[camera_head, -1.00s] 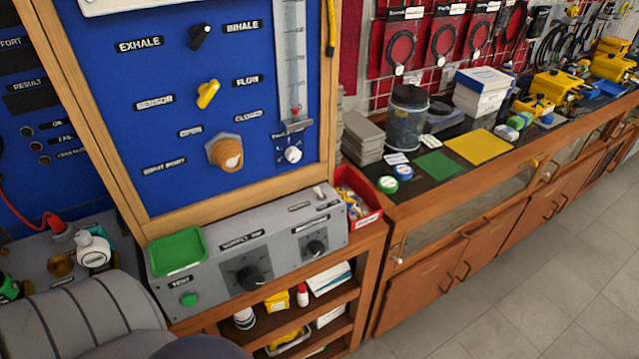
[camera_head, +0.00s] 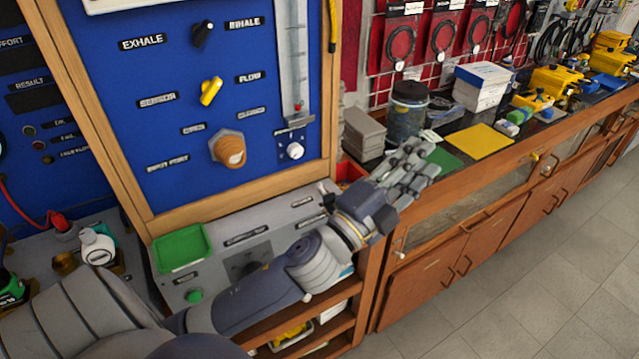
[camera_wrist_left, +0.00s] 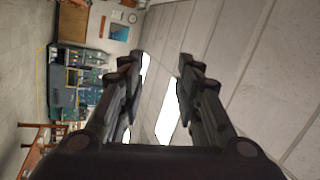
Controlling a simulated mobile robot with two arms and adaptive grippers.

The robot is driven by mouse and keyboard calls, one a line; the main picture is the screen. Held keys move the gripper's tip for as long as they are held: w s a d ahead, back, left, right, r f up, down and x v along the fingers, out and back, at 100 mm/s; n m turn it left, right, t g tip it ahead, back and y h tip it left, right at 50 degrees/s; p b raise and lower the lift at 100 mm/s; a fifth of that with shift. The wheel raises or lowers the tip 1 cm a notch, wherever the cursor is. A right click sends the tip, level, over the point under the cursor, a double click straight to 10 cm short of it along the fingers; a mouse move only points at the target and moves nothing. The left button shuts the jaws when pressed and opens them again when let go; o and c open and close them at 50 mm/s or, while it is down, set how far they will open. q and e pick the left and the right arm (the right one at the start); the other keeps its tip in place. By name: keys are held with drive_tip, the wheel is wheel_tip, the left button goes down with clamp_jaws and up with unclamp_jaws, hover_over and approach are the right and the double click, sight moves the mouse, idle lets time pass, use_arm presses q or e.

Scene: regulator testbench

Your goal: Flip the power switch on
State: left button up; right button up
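The grey control panel (camera_head: 214,252) sits on the wooden bench below the blue board. A small toggle near its top right end stands beside my left wrist, and my arm hides part of that area. The panel's labels are too blurred to read, so I cannot tell the switch's position. My left gripper (camera_head: 426,162) is beyond the panel's right end, over the front of the side counter, apart from the toggle. In the left wrist view its two fingers (camera_wrist_left: 161,58) are spread with nothing between them. My right gripper is not in view.
A green tray (camera_head: 181,249) and a green button (camera_head: 194,296) are at the panel's left. A red bin (camera_head: 350,171) is partly hidden behind my left wrist. A dark-lidded jar (camera_head: 408,112) and grey blocks (camera_head: 363,133) stand on the counter. The floor at right is clear.

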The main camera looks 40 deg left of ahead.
use_arm(q)
drive_tip(key=s+d+r+m+g+h, duration=0.25)
drive_tip(key=d+r+m+h, duration=0.4)
drive_tip(key=m+h, duration=0.5)
drive_tip(key=s+d+m+g+h, duration=0.1)
drive_tip(key=d+m+g+h, duration=0.1)
drive_tip(key=d+m+g, duration=0.45)
drive_tip(key=m+g+y, duration=0.8)
drive_tip(key=m+y, duration=0.8)
drive_tip(key=y, duration=0.3)
approach(319, 185)
drive_tip(key=p+x, duration=0.2)
drive_tip(key=x, duration=0.7)
drive_tip(key=shift+w+f+p, duration=0.15)
drive_tip(key=shift+f+p, duration=0.15)
drive_tip(key=shift+p, duration=0.1)
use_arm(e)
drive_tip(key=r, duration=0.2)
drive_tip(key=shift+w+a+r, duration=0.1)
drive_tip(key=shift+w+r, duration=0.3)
